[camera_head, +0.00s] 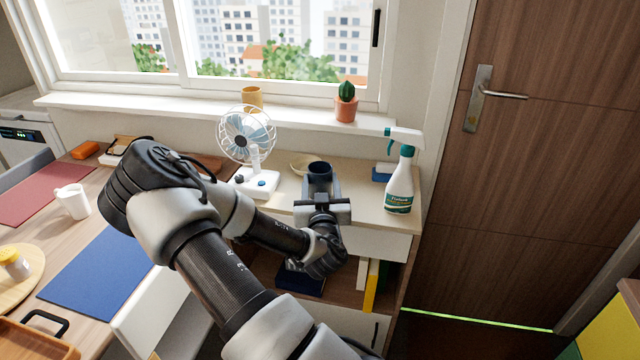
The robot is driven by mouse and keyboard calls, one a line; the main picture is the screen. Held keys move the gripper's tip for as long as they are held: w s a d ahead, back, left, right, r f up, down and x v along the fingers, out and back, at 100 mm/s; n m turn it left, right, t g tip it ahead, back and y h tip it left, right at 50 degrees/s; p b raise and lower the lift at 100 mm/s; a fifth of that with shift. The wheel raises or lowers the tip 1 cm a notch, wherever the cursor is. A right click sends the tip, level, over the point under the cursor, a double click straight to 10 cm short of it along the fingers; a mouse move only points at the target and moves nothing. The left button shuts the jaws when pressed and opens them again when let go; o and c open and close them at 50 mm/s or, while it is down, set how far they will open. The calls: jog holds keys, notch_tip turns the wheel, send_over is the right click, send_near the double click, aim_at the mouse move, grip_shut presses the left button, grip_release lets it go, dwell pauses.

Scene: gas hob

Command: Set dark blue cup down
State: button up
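The dark blue cup (320,168) is upright at the far end of my gripper (320,181), over the top of the low cabinet (365,222). The grey fingers reach forward and lie against the cup on its left and right sides, so the gripper appears shut on it. The fingers hide the lower part of the cup. I cannot tell whether its base touches the cabinet top.
A small beige bowl (301,162) stands just left of the cup. A white fan (247,150) is further left. A spray bottle (400,182) and a blue-and-white sponge (382,173) are at the right. Some cabinet top is clear between cup and bottle. A potted cactus (346,106) stands on the windowsill.

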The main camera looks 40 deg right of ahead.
jog(key=c, duration=0.4)
